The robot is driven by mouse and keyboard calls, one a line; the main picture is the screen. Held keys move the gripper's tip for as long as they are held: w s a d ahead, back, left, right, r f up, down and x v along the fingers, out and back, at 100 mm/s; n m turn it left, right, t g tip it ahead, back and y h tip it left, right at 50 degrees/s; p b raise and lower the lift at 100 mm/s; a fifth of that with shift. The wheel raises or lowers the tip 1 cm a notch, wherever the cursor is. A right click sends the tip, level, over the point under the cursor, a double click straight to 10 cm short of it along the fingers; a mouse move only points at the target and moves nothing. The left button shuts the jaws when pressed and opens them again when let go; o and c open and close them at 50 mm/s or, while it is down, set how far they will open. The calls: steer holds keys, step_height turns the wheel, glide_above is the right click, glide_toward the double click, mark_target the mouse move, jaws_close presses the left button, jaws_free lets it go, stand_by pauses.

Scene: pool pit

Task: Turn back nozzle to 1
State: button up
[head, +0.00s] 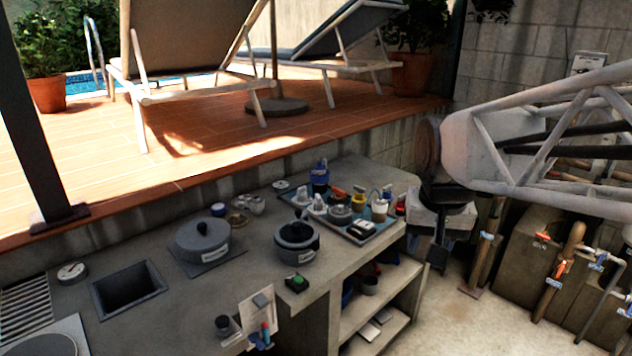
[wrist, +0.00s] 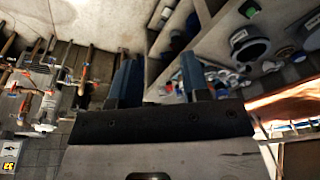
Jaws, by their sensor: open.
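My gripper (head: 426,246) hangs at the right of the head view, beyond the right end of the concrete counter, with its dark fingers pointing down. In the wrist view its two blue fingers (wrist: 158,78) stand apart with nothing between them. I cannot tell for certain which thing is the back nozzle. A round grey fitting with a top handle and white label (head: 202,240) sits on a plate on the counter. A second grey fitting with a handle and label (head: 297,236) sits nearer the gripper. Their numbers are too small to read. The gripper touches neither.
A tray (head: 375,234) with bottles and small parts is at the counter's right end. A square basin (head: 128,288) and gauge (head: 72,272) are at the left. Pipes with coloured valve handles (head: 560,268) are at the right. Shelves (head: 375,330) lie below the counter; floor in front is clear.

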steer(key=w+a+r+m, duration=0.1)
steer(key=w+a+r, duration=0.1)
steer(key=w, duration=0.8)
steer(key=w+a+r+m, duration=0.1)
steer(key=w+a+r, duration=0.1)
steer(key=w, duration=0.8)
steer(key=m+g, duration=0.2)
steer(key=m, duration=0.3)
glide_above(302, 187)
step_height(302, 187, down, 21)
steer(key=shift+s+d+r, duration=0.15)
steer(key=shift+r, duration=0.05)
steer(key=shift+w+a+f, duration=0.2)
steer(key=shift+w+f, duration=0.05)
steer(key=shift+f, duration=0.1)
steer(key=shift+f, duration=3.85)
jaws_close()
